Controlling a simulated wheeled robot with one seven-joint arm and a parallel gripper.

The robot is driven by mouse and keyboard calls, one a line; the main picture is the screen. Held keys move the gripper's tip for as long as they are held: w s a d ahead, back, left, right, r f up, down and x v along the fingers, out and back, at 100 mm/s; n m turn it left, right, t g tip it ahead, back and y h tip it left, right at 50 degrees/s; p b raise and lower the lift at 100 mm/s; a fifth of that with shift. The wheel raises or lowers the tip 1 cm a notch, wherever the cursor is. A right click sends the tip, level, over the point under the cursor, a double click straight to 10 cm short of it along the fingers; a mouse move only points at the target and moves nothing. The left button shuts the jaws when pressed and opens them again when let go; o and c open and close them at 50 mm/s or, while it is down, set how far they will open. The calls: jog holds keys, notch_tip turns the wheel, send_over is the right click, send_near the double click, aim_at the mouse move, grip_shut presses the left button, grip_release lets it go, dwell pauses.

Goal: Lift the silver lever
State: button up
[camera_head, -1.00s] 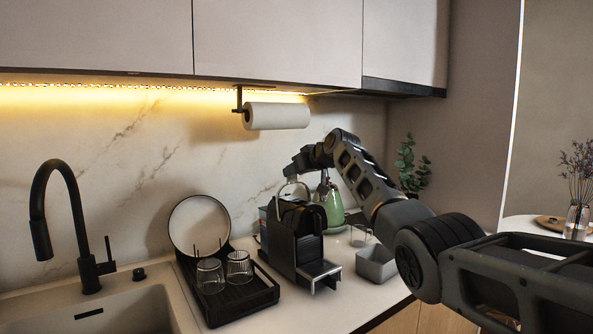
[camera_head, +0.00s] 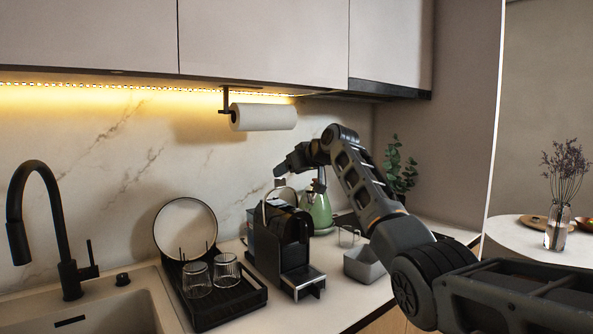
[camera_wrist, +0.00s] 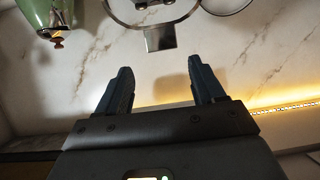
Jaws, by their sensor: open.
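A black coffee machine (camera_head: 284,244) stands on the counter. Its silver lever (camera_head: 265,205) is a thin loop standing up over the machine's top. In the wrist view the lever (camera_wrist: 160,39) shows at the top centre as a metal loop with a flat tab. My gripper (camera_head: 280,169) is at the lever's upper end in the head view, its fingers hard to make out there. In the wrist view my gripper (camera_wrist: 160,67) is open and empty, its two dark fingers apart, with the tab just beyond the gap between them. I see no contact.
A green kettle (camera_head: 317,208) stands close behind the machine on the right. A black dish rack (camera_head: 232,304) with glasses and a plate is on the left. A grey bin (camera_head: 364,265) is to the right. A paper roll (camera_head: 264,117) hangs above.

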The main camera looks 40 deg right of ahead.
jog(key=shift+b+v, duration=0.3)
jog(key=shift+v, duration=1.45)
jog(key=shift+f, duration=0.1)
